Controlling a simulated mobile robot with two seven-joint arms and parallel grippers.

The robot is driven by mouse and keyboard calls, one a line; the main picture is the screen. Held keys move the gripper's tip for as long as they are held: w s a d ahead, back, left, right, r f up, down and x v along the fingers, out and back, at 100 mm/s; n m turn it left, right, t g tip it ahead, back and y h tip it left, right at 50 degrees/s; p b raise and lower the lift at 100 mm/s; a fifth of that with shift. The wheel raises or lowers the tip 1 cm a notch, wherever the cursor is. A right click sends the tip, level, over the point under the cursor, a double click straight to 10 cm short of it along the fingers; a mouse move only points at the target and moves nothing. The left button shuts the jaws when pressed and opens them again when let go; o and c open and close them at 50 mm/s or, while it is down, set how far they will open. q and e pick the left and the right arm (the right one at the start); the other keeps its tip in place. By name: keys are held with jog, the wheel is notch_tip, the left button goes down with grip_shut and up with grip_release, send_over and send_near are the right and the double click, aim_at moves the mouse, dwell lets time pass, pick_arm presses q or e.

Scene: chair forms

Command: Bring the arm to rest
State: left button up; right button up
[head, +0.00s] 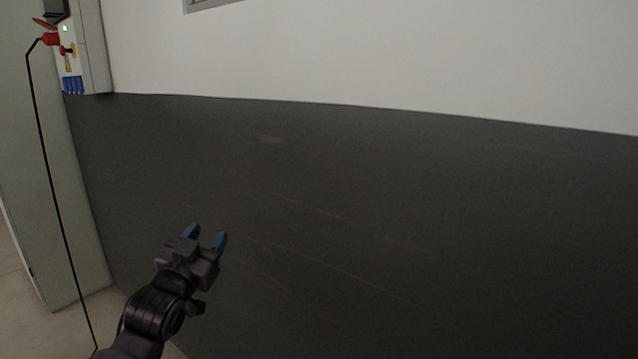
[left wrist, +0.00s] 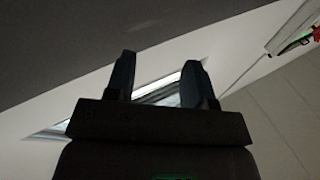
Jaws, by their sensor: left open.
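My left gripper (head: 205,234) is raised at the lower left of the head view, in front of the dark lower part of the wall. Its two blue fingertips are apart and nothing is between them. In the left wrist view the gripper (left wrist: 160,82) also shows two separate fingers with an empty gap. My right gripper is not in either view.
A wall, white above and dark grey below (head: 400,220), fills most of the head view. At the upper left a wall-mounted box (head: 72,60) has a red and yellow fitting. A thin black cable (head: 50,180) hangs down the left side to the floor.

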pick_arm(q)
jog(key=s+a+f+n+g+y, duration=0.1)
jog(key=s+f, duration=0.4)
jog(key=f, duration=0.3)
jog(key=s+a+f+n+g+y, duration=0.1)
jog(key=s+f+g, duration=0.1)
jog(key=s+f, duration=0.45)
jog(key=s+a+f+g+y, duration=0.1)
jog(key=s+a+f, duration=0.15)
jog(key=f, duration=0.75)
jog(key=s+a+f+n+g, duration=0.1)
jog(key=s+f+g, duration=0.1)
jog(key=s+f, duration=0.4)
jog(key=s+f+n+g+y, duration=0.1)
jog(key=s+f+g, duration=0.1)
jog(key=s+f, duration=0.4)
jog(key=s, duration=0.5)
jog(key=shift+s+a+f, duration=0.2)
jog(key=shift+a+f, duration=0.2)
